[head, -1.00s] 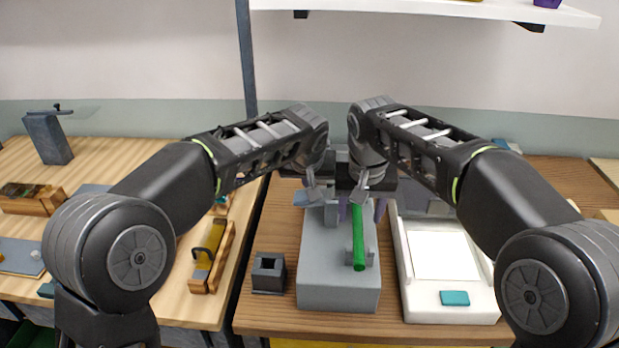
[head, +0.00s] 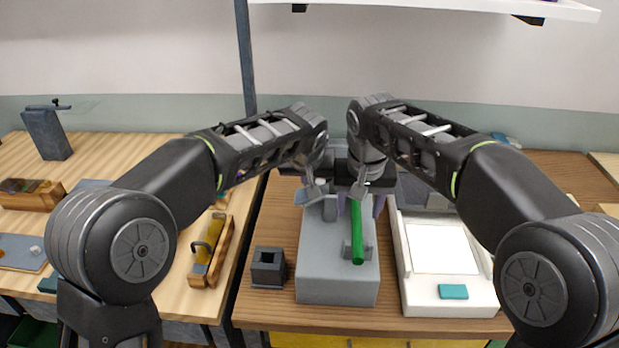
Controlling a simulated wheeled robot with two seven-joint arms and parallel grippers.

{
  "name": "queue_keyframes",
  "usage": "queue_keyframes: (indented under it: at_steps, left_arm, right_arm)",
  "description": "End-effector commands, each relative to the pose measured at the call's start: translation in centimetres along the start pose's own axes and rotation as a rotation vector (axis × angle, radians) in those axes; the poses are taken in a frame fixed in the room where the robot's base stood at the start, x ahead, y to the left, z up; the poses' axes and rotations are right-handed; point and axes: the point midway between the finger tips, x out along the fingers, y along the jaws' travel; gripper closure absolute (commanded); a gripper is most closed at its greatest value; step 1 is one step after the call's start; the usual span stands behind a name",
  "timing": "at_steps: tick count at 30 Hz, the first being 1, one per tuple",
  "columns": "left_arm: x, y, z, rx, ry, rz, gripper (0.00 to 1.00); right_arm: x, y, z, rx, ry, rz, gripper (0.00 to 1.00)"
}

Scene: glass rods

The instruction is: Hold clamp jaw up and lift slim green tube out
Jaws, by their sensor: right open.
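The slim green tube (head: 357,238) lies along the top of the grey clamp block (head: 325,268), its near end resting at a small grey cradle (head: 346,250). Its far end runs under my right gripper (head: 361,192), which is open above it. Purple parts (head: 378,204) show on either side of the tube there. My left gripper (head: 316,192) is at the far left part of the block, beside the clamp. Its fingertips are small and partly covered, so I cannot tell whether it is open or shut. The clamp jaw itself is mostly hidden behind my grippers.
A dark square holder (head: 269,268) stands left of the block. A white tray (head: 404,285) with a teal pad (head: 453,291) stands to the right. A wooden fixture (head: 212,255) is on the left table. A dark post (head: 246,60) and a white shelf (head: 430,8) are behind.

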Motion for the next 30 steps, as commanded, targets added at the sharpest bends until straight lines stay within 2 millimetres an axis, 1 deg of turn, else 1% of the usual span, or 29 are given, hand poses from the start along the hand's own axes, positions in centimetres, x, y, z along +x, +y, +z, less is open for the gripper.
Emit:
queue_keyframes:
  at_steps: [1,14,30]
  left_arm:
    - [0.6,0.2,1.3,0.023,-0.031,-0.008,1.00]
    - [0.1,0.7,1.2,0.025,-0.026,0.002,1.00]
    - [0.0,0.7,1.1,0.022,-0.024,0.004,1.00]
  right_arm:
    - [-0.1,0.5,-1.0,0.024,0.029,-0.004,0.45]
    - [2.1,0.7,-0.7,0.024,0.023,0.004,0.45]
    - [4.7,0.6,-0.3,0.022,0.019,0.006,0.45]
